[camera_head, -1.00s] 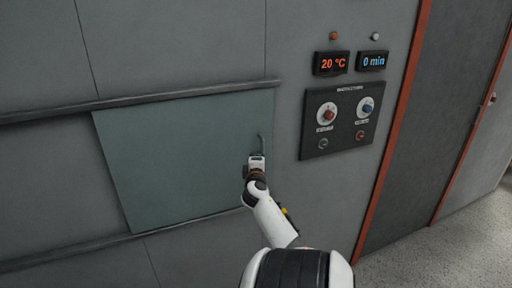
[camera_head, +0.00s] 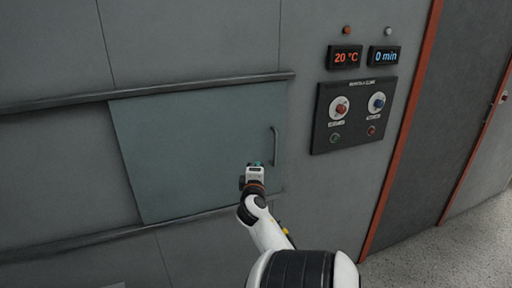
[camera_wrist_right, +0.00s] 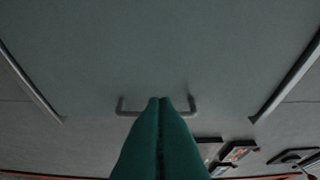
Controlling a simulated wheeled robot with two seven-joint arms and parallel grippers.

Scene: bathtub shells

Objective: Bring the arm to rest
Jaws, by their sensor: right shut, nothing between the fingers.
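My right gripper (camera_head: 255,165) is in front of the grey-green sliding panel (camera_head: 190,150), below and to the left of its handle (camera_head: 275,146). In the right wrist view its green fingers (camera_wrist_right: 160,105) are shut together with nothing between them. The handle also shows in that view (camera_wrist_right: 128,112), partly hidden behind the fingertips. The gripper looks apart from the handle in the head view. My left gripper is out of view.
A dark control panel (camera_head: 352,135) with two knobs is on the wall to the right. Displays above it read 20 °C (camera_head: 345,57) and 0 min (camera_head: 384,57). Rails (camera_head: 60,105) run above and below the sliding panel. Grey floor (camera_head: 440,250) is open at lower right.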

